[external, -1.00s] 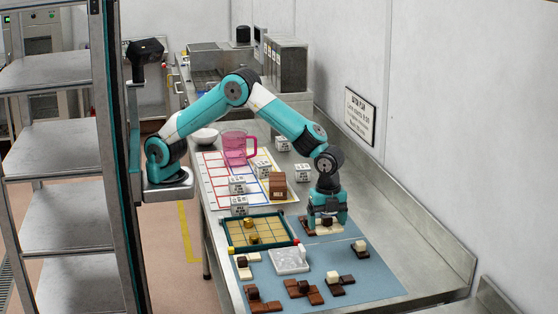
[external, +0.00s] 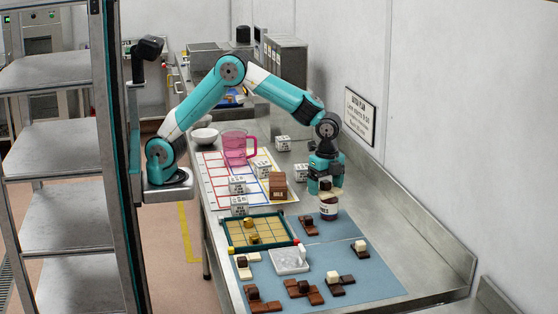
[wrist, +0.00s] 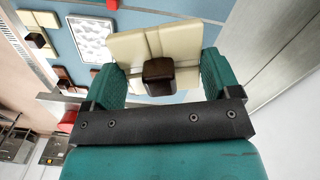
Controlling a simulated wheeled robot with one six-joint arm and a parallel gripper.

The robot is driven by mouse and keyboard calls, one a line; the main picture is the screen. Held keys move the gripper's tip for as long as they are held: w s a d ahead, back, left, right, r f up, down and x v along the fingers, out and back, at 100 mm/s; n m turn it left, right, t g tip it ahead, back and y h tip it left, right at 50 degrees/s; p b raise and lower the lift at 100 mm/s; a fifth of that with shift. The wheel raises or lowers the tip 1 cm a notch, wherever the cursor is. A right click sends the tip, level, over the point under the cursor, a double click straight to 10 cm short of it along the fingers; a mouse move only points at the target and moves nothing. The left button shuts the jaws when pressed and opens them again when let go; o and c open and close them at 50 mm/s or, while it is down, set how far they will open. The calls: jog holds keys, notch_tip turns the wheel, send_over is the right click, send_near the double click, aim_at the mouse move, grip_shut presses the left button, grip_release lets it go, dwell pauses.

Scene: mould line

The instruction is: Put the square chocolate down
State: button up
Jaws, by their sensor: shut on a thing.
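The square chocolate (wrist: 182,43) is a cream slab of square segments with a dark brown block (wrist: 160,76) on it. In the wrist view it sits between the teal fingers of my gripper (wrist: 158,80), which is shut on it. In the external view my gripper (external: 326,182) is raised above the far end of the blue mat (external: 338,228), and the chocolate shows only as a small cream and brown patch below the fingers.
A brown chocolate (external: 307,228) lies left of the jar. Several other chocolates, a white mould (external: 290,261) and a green-framed board (external: 268,244) are nearer the camera. A brown block (external: 278,187), a pink jug (external: 234,150) and white labelled cubes stand farther back. The wall is to the right.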

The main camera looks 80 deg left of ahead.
jog(key=s+a+f+n, duration=0.1)
jog(key=a+f+n, duration=0.2)
jog(key=a, duration=0.5)
jog(key=s+a+f+n+b, duration=0.1)
jog(key=a+f+n, duration=0.2)
jog(key=a, duration=0.6)
jog(key=s+a+f+n+b, duration=0.1)
jog(key=a+f+n, duration=0.2)
jog(key=a, duration=0.6)
jog(key=shift+s+a+f+n, duration=0.1)
jog(key=shift+a+n, duration=0.05)
jog(key=shift+n, duration=0.75)
jog(key=shift+d, duration=1.5)
notch_tip(320, 180, up, 13)
jog(key=n, duration=0.3)
send_over(289, 209)
notch_tip(289, 209, down, 20)
jog(key=shift+r+p, duration=0.1)
jog(key=shift+p, duration=0.3)
